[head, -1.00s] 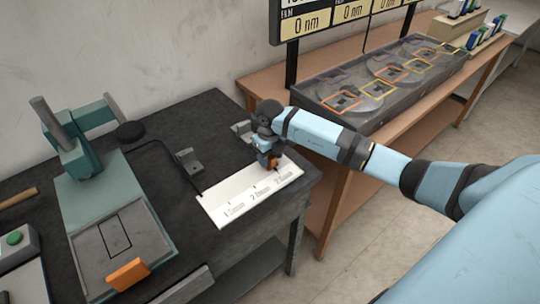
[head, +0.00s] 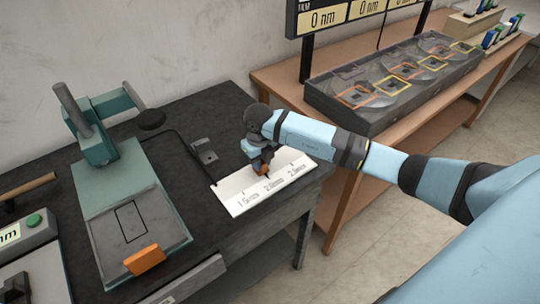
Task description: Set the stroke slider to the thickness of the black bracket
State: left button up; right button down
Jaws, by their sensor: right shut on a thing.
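My right gripper (head: 262,169) is shut on the small orange stroke slider (head: 260,172) at the upper edge of the white scale plate (head: 237,206). The plate has printed millimetre labels, seemingly 1.5, 2.0 and 2.5. The slider stands near the middle label; its exact reading is too small to tell. The gripper hides most of the slider. A dark grey bracket (head: 204,151) sits on the black bench just behind the plate. I cannot tell surely whether it is the black bracket. My left gripper is out of view.
A green press-like stand (head: 105,190) with an orange block (head: 145,259) is on the left of the bench (head: 195,115). A box with a green button (head: 34,221) is at the far left. A grey tray (head: 330,107) and a display (head: 345,18) are on the wooden table.

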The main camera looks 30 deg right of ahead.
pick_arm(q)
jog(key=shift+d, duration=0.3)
pick_arm(e)
jog(key=c, duration=1)
grip_release()
jog(key=shift+o, duration=0.2)
pick_arm(q)
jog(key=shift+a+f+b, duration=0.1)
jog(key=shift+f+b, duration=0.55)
jog(key=shift+b, duration=0.05)
pick_arm(e)
notch_tip(320, 180, up, 14)
